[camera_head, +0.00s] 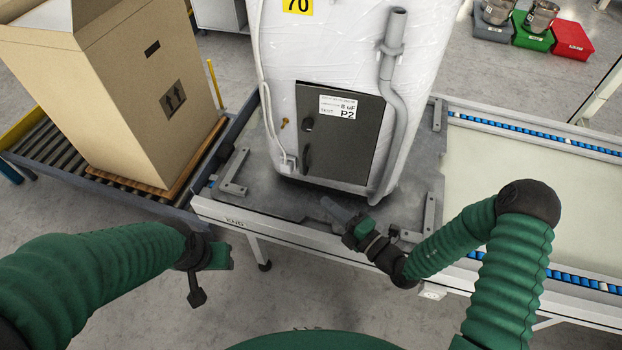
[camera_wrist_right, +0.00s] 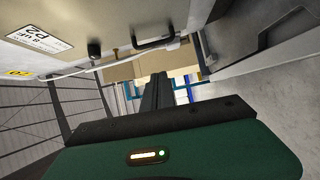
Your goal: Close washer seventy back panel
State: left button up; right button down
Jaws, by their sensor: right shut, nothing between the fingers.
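The washer (camera_head: 355,50) is wrapped in white film, has a yellow 70 label and stands on a grey plate. Its dark grey back panel (camera_head: 345,150) has a white P2 label, a small knob and a black handle (camera_head: 306,157). The panel looks nearly flush; I cannot tell whether it is fully closed. It also shows in the right wrist view (camera_wrist_right: 100,20). My right gripper (camera_head: 332,208) is shut and empty, below the panel and apart from it. Its fingers show in the wrist view (camera_wrist_right: 157,92). My left gripper (camera_head: 222,258) is left of the washer; its fingers cannot be made out.
A grey hose (camera_head: 388,100) runs down the washer's right side. A large cardboard box (camera_head: 135,90) stands on a roller conveyor at left. Metal corner brackets (camera_head: 430,215) stand on the plate. The conveyor table (camera_head: 520,185) to the right is clear. Coloured bins (camera_head: 568,40) lie far right.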

aim_at(305, 168)
jog(key=w+a, duration=0.4)
jog(key=w, duration=0.5)
jog(key=shift+w+a+b, duration=0.3)
jog(key=shift+w+b, duration=0.1)
jog(key=shift+w, duration=0.1)
jog(key=shift+w+a+p, duration=0.1)
jog(key=shift+w+p, duration=0.25)
jog(key=shift+w, duration=0.35)
